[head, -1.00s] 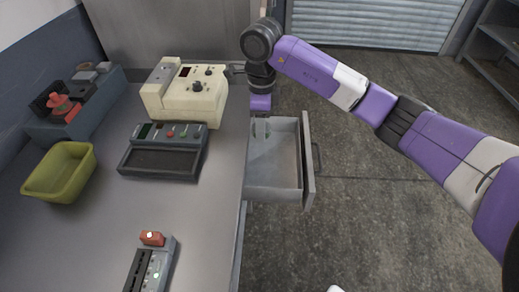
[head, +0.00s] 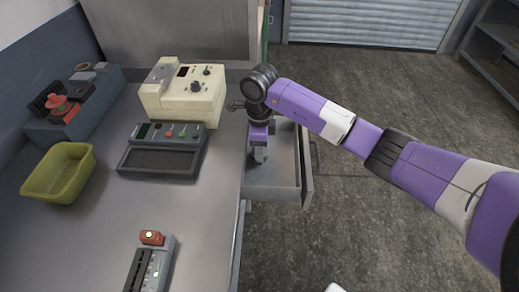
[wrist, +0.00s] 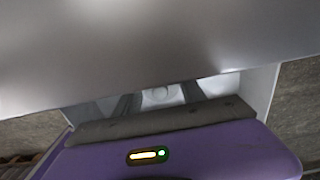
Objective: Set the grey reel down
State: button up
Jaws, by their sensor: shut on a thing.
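My gripper (head: 259,155) points down at the open grey drawer (head: 278,187), near the drawer's bench side. In the wrist view, my gripper's two dark fingers (wrist: 160,100) stand on either side of a pale grey round thing, the grey reel (wrist: 158,95). My gripper is shut on it. Only a small part of the reel shows; the grey surface across the upper wrist view hides the rest. In the head view the reel cannot be made out. I cannot tell whether it touches the drawer floor.
The drawer's front wall (head: 307,165) stands to the right of my gripper. The drawer's near part looks empty.

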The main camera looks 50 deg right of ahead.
jog(key=o, duration=1.4)
jog(key=shift+f, duration=0.1)
notch_tip(320, 180, up, 12)
jog(key=b, duration=0.1)
jog(key=shift+w, duration=0.1)
